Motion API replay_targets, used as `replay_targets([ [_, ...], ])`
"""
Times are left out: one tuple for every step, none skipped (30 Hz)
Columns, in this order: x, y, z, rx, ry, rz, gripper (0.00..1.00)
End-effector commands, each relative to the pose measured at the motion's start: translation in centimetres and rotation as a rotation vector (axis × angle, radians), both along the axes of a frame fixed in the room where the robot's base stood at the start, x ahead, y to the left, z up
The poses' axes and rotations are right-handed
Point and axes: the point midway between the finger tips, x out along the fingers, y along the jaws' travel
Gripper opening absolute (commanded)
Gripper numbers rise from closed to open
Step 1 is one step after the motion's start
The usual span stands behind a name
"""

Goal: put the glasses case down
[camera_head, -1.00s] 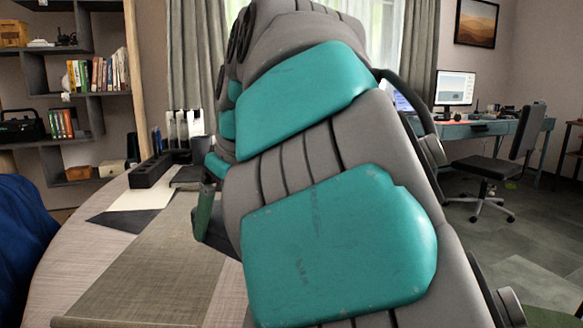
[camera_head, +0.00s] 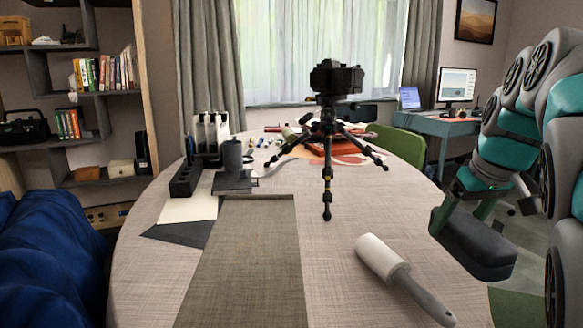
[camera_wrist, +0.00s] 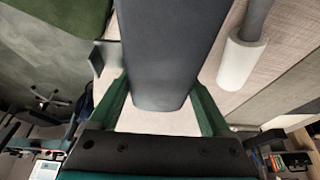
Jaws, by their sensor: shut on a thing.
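The glasses case (camera_head: 474,243) is a long dark grey box with rounded edges. My gripper (camera_head: 470,205) is shut on it at the right of the head view, by the table's right edge. In the wrist view the case (camera_wrist: 158,50) runs up from between the two green fingers of my gripper (camera_wrist: 160,110), one on each side. The pale round table (camera_head: 350,215) shows to one side of the case and floor to the other. I cannot tell its exact height against the tabletop.
A lint roller (camera_head: 383,258) lies on the table near the case. A camera on a black tripod (camera_head: 328,140) stands behind it. A grey-brown runner (camera_head: 245,260) and a black organizer (camera_head: 186,180) are at left. Tabletop between runner and roller is clear. A green chair (camera_head: 400,145) stands behind.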

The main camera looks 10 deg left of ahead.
Motion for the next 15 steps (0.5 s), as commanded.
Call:
replay_targets([
  [-0.1,-1.1,0.0,0.003,0.003,-0.021,0.13],
  [-0.1,-1.7,-0.1,0.003,0.001,-0.031,0.13],
  [-0.1,-2.5,-0.2,0.001,-0.002,-0.044,0.13],
  [-0.1,-2.9,-0.3,0.001,-0.003,-0.052,0.13],
  [-0.1,-3.3,-0.4,0.001,-0.004,-0.059,0.13],
  [-0.2,-3.7,-0.6,0.000,-0.003,-0.065,0.13],
  [-0.2,-3.9,-0.7,-0.001,-0.002,-0.069,0.13],
  [-0.2,-4.1,-0.7,-0.001,-0.002,-0.072,0.13],
  [-0.2,-4.2,-0.8,0.000,-0.002,-0.074,0.13],
  [-0.2,-4.2,-0.8,-0.001,-0.002,-0.074,0.13],
  [-0.2,-4.2,-0.9,-0.001,-0.002,-0.074,0.13],
  [-0.1,-4.2,-0.9,-0.001,-0.002,-0.074,0.13],
  [0.1,-4.1,-0.9,-0.001,-0.002,-0.074,0.13],
  [0.3,-4.0,-0.9,-0.003,-0.002,-0.074,0.13],
  [0.8,-3.7,-0.9,-0.002,-0.002,-0.073,0.13],
])
